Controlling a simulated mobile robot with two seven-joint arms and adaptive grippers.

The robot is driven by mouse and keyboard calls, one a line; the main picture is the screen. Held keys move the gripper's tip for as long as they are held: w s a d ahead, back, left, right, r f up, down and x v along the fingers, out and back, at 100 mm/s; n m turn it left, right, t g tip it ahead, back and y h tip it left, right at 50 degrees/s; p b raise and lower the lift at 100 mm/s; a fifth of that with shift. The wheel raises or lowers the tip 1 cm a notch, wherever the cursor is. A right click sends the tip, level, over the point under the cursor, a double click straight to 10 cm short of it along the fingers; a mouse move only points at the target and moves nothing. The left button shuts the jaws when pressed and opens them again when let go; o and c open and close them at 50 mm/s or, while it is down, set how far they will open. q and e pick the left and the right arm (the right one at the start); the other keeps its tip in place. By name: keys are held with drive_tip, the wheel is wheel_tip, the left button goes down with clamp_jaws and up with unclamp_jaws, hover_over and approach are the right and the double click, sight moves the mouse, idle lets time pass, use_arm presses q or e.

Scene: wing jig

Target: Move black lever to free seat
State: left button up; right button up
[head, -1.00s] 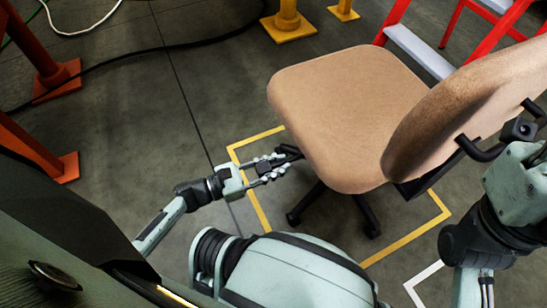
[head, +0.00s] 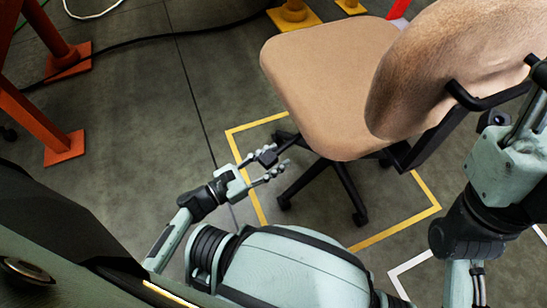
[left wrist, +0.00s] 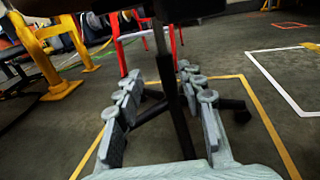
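The tan office chair (head: 330,85) stands at the centre of the head view, its backrest (head: 440,70) to the right. A short black part (head: 284,137) shows at the seat's left lower edge; I cannot tell if it is the lever or part of the base. My left gripper (head: 274,165) is beside it, left of the chair, fingers apart and seemingly empty. In the left wrist view the open left gripper (left wrist: 160,105) points under the dark seat underside, with the black chair post (left wrist: 168,75) beyond, between the fingers. No lever is clear there. My right gripper is not visible.
A yellow floor outline (head: 262,205) surrounds the chair's black legs (head: 348,190). Orange stands (head: 62,148) are at the left, and yellow stands (head: 295,15) at the back. A dark cable (head: 150,37) crosses the floor. Floor left of my gripper is clear.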

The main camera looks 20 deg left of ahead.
use_arm(q)
drive_tip(key=shift+o, duration=0.4)
drive_tip(key=v, duration=1.2)
